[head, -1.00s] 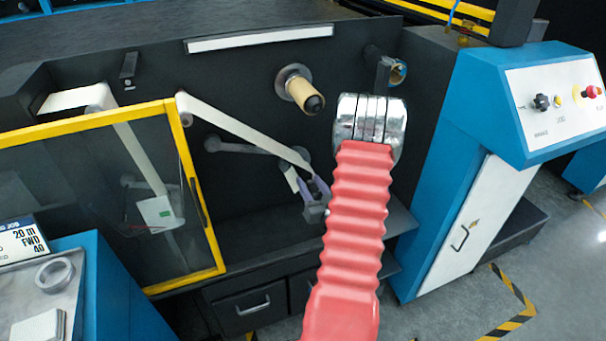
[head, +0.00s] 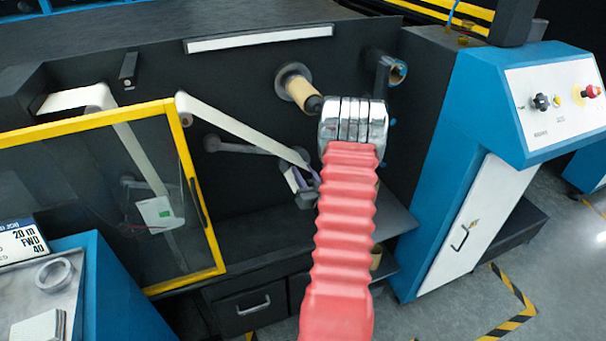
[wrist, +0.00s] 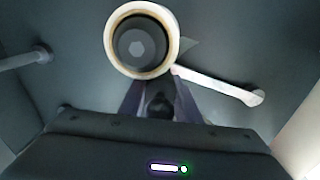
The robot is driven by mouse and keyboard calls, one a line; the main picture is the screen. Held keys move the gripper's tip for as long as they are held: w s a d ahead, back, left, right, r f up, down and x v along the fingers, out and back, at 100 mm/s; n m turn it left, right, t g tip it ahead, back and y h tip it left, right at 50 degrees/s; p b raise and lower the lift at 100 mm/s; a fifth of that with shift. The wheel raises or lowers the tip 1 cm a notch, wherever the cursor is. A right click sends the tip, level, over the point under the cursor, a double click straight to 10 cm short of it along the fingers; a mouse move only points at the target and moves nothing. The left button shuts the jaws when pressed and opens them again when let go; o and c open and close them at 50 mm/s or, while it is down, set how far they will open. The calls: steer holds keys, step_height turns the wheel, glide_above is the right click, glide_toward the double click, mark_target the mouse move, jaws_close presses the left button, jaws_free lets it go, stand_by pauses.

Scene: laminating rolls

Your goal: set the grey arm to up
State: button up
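The grey arm (head: 240,148) lies against the dark machine wall in the head view, nearly level, its left end slightly higher. My gripper (head: 302,182) is just below and in front of its right end, partly hidden by my own red-sleeved arm. In the wrist view a pale bar (wrist: 218,86) with a rounded end, probably the same arm, runs from beside a round roller (wrist: 140,42) with a pale rim and dark hub. My gripper's dark purple fingers (wrist: 159,98) stand apart below the roller. A dark shape lies between them; I cannot tell whether they touch anything.
A white web (head: 235,129) slants down towards my gripper. A tan core on a spindle (head: 302,90) sticks out above. A yellow-framed clear guard (head: 205,210) stands at left, a blue control cabinet (head: 480,130) at right. A dark shelf (head: 250,236) lies below.

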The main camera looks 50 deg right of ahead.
jaws_close()
steer(key=shift+a, duration=0.15)
